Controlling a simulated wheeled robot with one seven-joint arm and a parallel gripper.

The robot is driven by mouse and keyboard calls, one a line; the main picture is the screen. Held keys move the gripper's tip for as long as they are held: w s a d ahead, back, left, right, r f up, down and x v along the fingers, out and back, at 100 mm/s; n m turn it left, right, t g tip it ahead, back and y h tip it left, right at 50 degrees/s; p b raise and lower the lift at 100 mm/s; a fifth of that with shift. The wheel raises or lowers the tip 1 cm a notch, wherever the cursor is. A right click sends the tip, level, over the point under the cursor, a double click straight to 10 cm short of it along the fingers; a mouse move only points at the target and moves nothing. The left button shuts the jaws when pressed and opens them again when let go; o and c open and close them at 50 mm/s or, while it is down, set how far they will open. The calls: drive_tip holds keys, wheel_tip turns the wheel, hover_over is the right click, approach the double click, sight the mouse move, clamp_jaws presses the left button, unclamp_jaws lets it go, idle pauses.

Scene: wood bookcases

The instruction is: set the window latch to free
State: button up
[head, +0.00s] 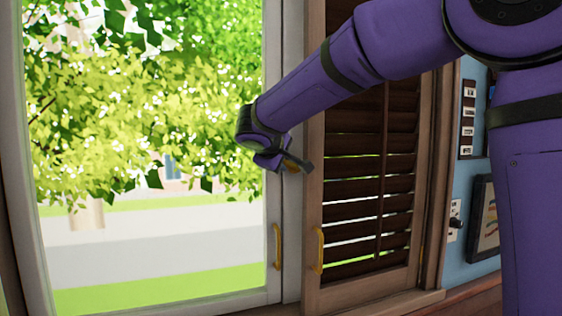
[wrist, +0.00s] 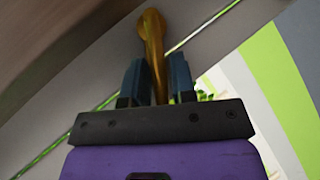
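The window latch is a brass, rounded lever (wrist: 153,38) in the wrist view, running down between my fingers. My gripper (wrist: 157,80) has its two dark blue fingers close on either side of it, seemingly touching it. In the head view my gripper (head: 287,163) is at the window frame's right upright, and a small brass bit of the latch (head: 292,165) shows beside it. The rest of the latch is hidden there by my gripper. The window (head: 287,225) is a pale-framed glass pane.
A brass handle (head: 277,247) is low on the window frame, and another (head: 318,250) is on the brown louvred shutter (head: 355,225) to the right.

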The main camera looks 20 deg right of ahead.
drive_tip(key=v, duration=1)
drive_tip(key=shift+s+a+r, duration=0.2)
drive_tip(key=shift+f, duration=0.1)
drive_tip(key=c, duration=0.3)
drive_tip(key=d+f+n+h, duration=0.1)
drive_tip(key=f+h, duration=0.1)
drive_tip(key=d+f+n+t+h, duration=0.1)
drive_tip(key=f+n, duration=0.1)
drive_tip(key=f, duration=0.1)
drive_tip(key=d+f+n+t+h, duration=0.1)
drive_tip(key=f+n+h, duration=0.1)
drive_tip(key=shift+s+d+f+h, duration=0.1)
drive_tip(key=shift+d+f+h, duration=0.05)
drive_tip(key=shift+f+h, duration=0.15)
clamp_jaws()
drive_tip(key=s+a+f+n+t+y, duration=0.35)
drive_tip(key=f+n+t+y, duration=0.3)
drive_tip(key=n+t, duration=0.55)
drive_tip(key=w+d+r+n+g+h, duration=0.1)
drive_tip(key=w+d+r, duration=0.2)
drive_tip(key=w+r, duration=0.4)
drive_tip(key=shift+w+d+r, duration=0.15)
drive_tip(key=shift+w+d, duration=0.2)
drive_tip(key=shift+w, duration=0.8)
